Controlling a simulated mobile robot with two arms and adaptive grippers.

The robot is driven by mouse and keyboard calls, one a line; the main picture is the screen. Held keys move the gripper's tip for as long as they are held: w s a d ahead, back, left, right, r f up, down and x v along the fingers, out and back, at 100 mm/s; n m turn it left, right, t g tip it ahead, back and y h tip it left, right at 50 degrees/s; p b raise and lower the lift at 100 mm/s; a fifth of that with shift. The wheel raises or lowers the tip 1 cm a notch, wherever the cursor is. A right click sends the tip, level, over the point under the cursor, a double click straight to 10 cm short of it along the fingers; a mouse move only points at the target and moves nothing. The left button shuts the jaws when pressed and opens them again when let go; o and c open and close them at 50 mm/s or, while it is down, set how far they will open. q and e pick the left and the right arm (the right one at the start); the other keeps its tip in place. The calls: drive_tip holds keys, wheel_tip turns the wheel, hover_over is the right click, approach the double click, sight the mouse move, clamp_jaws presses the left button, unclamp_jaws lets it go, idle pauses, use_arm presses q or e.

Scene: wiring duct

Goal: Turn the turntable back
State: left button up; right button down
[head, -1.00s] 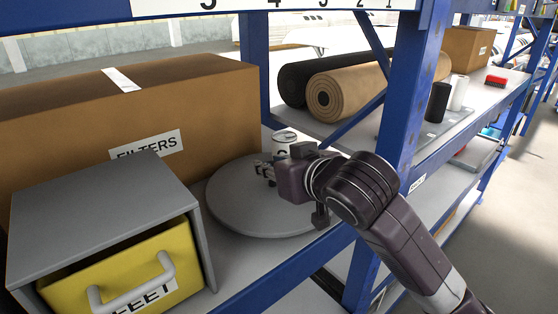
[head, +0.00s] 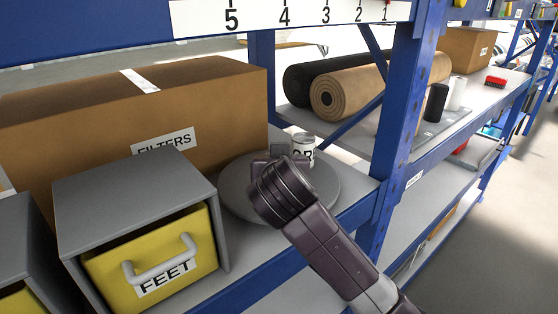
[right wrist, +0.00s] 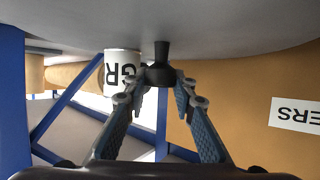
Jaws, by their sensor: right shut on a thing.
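The grey round turntable (head: 325,195) lies on the shelf beside the boxes; in the right wrist view, which is upside down, its surface (right wrist: 230,25) fills the top. A dark knob (right wrist: 160,70) stands on it. My right gripper (right wrist: 160,82) is shut on the knob, with one finger on each side. In the head view my right wrist hides the fingers and knob. A white can (head: 303,146) with black lettering stands on the turntable behind my wrist; it also shows in the right wrist view (right wrist: 122,72). My left gripper is out of view.
A big FILTERS carton (head: 90,110) stands behind and left of the turntable. A grey housing with a yellow FEET drawer (head: 150,265) is close on the left. A blue rack post (head: 395,140) rises on the right, with rolls (head: 345,90) beyond it.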

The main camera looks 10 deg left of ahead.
drive_tip(key=shift+m+h, duration=0.3)
idle(0.5)
drive_tip(key=c, duration=1.6)
unclamp_jaws()
drive_tip(key=v, duration=1.2)
drive_tip(key=shift+s+f, duration=0.1)
